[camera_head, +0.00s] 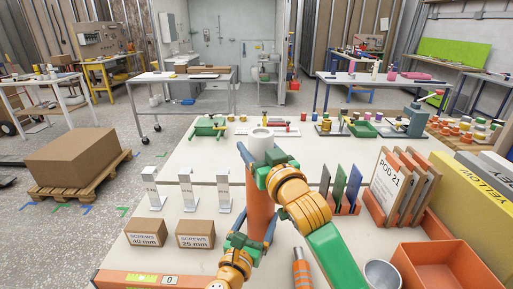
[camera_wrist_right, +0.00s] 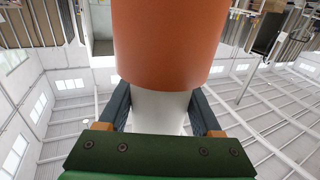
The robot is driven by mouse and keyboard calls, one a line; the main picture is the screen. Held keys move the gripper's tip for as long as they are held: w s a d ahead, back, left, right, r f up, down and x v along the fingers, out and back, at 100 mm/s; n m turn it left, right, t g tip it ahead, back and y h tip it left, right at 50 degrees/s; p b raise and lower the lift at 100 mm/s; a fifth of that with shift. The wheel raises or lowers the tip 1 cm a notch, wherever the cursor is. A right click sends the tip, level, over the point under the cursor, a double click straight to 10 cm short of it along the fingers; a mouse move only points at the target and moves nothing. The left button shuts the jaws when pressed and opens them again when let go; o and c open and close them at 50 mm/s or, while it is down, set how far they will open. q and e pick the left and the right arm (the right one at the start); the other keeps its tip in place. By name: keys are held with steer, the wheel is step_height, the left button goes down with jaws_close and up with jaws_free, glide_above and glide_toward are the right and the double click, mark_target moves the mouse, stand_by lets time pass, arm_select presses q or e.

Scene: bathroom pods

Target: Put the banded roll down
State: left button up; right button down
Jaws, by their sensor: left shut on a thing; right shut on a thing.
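The banded roll (camera_head: 260,203) stands upright in front of me, a white tube with a wide orange band. Its white top end shows in the head view. My right gripper (camera_head: 265,158) is shut on the white part near the top. In the right wrist view the white part of the roll (camera_wrist_right: 158,111) is between its fingers, with the orange band beside them. My left gripper (camera_head: 250,234) is shut on the roll lower down, its dark fingers on either side of the orange band. The roll's bottom end is hidden, so I cannot tell whether it touches the table.
Two screw boxes (camera_head: 195,234) and several white stands (camera_head: 187,190) are left of the roll. Coloured panels (camera_head: 339,185), POD 21 boards (camera_head: 388,184), an orange bin (camera_head: 447,268) and a metal cup (camera_head: 382,275) are on the right. The table (camera_head: 180,158) has bare room at back left.

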arm_select(q)
steer(key=shift+f, duration=0.1)
arm_select(e)
steer(key=shift+f, duration=0.2)
steer(key=shift+c, duration=0.3)
jaws_free()
steer(key=shift+f, duration=0.1)
steer(key=shift+s+d+r, duration=0.1)
steer(key=shift+s+r, duration=0.1)
steer(key=shift+s, duration=0.1)
steer(key=v, duration=1.1)
steer(key=shift+s, duration=0.15)
steer(key=shift+d, duration=0.1)
